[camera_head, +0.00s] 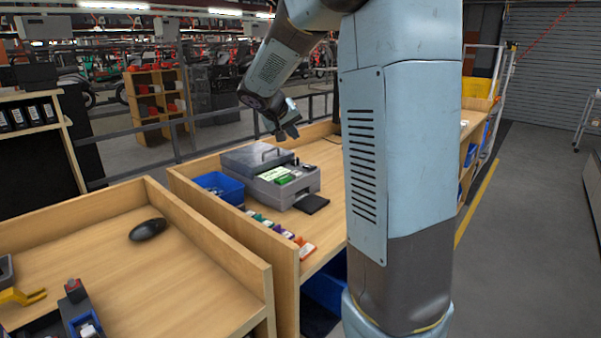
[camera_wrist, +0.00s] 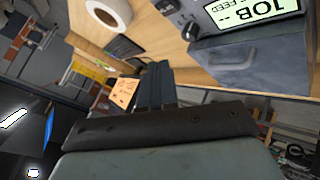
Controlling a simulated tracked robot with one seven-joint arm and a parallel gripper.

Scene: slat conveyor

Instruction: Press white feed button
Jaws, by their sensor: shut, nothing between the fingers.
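A grey machine (camera_head: 297,193) with a hinged lid and a lit green display (camera_head: 273,174) stands on the wooden bench. I cannot make out the white feed button in either view. My gripper (camera_head: 291,131) is above and behind the machine, apart from it. In the wrist view, my gripper's dark fingers (camera_wrist: 155,86) are together and empty, left of the machine.
A blue bin (camera_head: 220,187) stands left of the machine, and a row of coloured tags (camera_head: 268,226) lies in front. A black pad (camera_head: 313,204) lies at its right. A white roll (camera_wrist: 108,12) lies on the bench. A raised wooden edge (camera_head: 225,222) borders the bench.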

